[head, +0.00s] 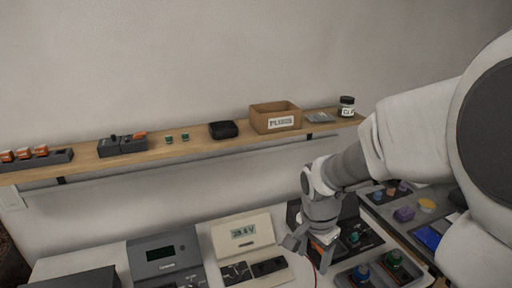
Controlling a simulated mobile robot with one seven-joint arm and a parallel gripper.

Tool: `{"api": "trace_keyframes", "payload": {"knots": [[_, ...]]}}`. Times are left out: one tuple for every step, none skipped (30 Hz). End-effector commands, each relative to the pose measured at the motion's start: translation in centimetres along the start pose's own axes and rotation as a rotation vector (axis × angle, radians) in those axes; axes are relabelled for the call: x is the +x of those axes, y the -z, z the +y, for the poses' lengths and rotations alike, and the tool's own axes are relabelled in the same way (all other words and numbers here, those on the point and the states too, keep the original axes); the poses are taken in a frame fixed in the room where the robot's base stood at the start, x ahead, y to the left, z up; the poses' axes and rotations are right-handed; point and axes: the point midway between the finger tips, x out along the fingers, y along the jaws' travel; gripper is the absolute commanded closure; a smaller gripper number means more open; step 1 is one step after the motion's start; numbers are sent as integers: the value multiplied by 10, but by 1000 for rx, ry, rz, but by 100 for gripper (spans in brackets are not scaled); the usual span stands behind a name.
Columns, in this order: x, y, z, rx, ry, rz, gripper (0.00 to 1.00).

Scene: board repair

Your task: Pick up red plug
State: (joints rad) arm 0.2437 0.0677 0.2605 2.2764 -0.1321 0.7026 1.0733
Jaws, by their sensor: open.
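My gripper (309,252) is open, pointing down over the bench at the lower middle of the head view. A small orange-red piece, perhaps the red plug (321,244), shows right at the fingers, partly hidden by them. I cannot tell whether the fingers touch it. A thin red cable hangs down just below the gripper. The dark panel (371,238) beside the gripper carries a teal knob-like part (354,237).
A cream meter (243,233) and a grey meter (162,255) stand left of the gripper. A tray (347,279) with blue and green parts lies to the right. A shelf (189,149) above holds a cardboard box (262,116), a jar (346,106) and small parts.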

Motion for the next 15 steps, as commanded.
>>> {"api": "trace_keyframes", "payload": {"knots": [[14, 1, -3, 54, -16, -26, 35], [21, 1, -5, 85, -23, -37, 35], [30, 1, -7, 126, -31, -51, 35], [36, 1, -9, 154, -37, -61, 35], [41, 1, -10, 180, -42, -69, 35], [48, 0, -12, 210, -47, -79, 35], [52, 0, -13, 229, -51, -86, 35], [55, 0, -14, 246, -54, -91, 35], [59, -1, -15, 265, -58, -98, 35], [61, -1, -15, 275, -59, -101, 35], [63, -1, -16, 284, -61, -103, 35], [66, -2, -16, 292, -63, -106, 35], [68, -2, -16, 295, -64, -107, 35], [71, -2, -16, 297, -64, -108, 35], [76, -3, -16, 298, -65, -108, 35]]}}
